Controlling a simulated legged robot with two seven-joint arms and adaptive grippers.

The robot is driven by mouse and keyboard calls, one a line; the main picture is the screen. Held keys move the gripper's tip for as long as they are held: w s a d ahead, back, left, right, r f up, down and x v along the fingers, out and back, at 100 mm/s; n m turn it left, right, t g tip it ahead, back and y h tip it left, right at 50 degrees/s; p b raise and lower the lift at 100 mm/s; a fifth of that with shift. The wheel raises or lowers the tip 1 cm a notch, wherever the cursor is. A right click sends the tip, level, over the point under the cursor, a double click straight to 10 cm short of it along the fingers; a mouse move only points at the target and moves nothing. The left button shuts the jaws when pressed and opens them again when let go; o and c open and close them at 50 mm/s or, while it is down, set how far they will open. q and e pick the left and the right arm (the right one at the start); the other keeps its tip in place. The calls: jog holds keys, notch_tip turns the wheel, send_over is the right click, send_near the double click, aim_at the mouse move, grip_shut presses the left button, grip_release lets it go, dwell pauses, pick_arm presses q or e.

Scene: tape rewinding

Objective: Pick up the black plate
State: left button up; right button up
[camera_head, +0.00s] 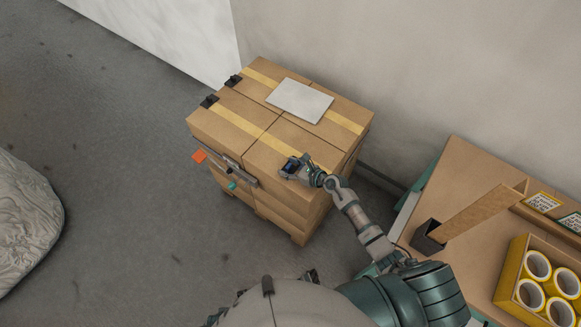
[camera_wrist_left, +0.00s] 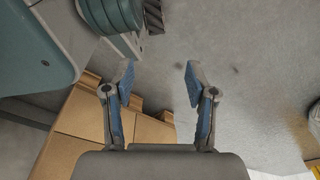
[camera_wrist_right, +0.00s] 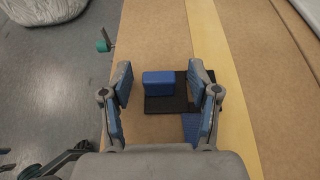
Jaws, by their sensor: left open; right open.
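The black plate (camera_wrist_right: 181,92) lies flat on the cardboard box top, with a blue block (camera_wrist_right: 158,84) on it and another blue piece (camera_wrist_right: 190,125) at its lower edge. My right gripper (camera_wrist_right: 160,72) is open above the plate, its fingers spread to either side of the upper blue block. Contact cannot be told. The right finger hides part of the plate. In the head view the right gripper (camera_head: 293,167) is over the box's near right part and largely covers the plate. My left gripper (camera_wrist_left: 158,76) is open and empty, with grey floor behind its fingertips.
The taped cardboard box stack (camera_head: 225,125) carries a pale flat sheet (camera_head: 300,101) and two small black pieces at its left edge. A metal bar with a teal end (camera_head: 232,185) sits at its front. A table (camera_head: 480,190) with yellow tape rolls (camera_head: 537,265) stands right.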

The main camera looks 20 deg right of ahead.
aim_at(289, 165)
grip_shut()
jog(key=shift+r, duration=0.2)
jog(key=shift+r+p, duration=0.3)
jog(key=shift+r, duration=0.05)
notch_tip(289, 165, up, 2)
jog(key=shift+r+p, duration=0.2)
jog(key=shift+p, duration=0.25)
jog(key=shift+s+a+r, duration=0.15)
jog(key=shift+s+a, duration=0.05)
jog(key=shift+s, duration=0.45)
pick_arm(q)
jog(key=s+a+f+p, duration=0.2)
jog(key=s+f, duration=0.1)
jog(key=s, duration=0.7)
jog(key=shift+s+p, duration=0.35)
pick_arm(e)
jog(key=s+a, duration=0.2)
jog(key=s, duration=0.5)
jog(key=s+a+r, duration=0.1)
jog(key=s+a, duration=0.1)
jog(key=s, duration=0.5)
jog(key=shift+a, duration=0.4)
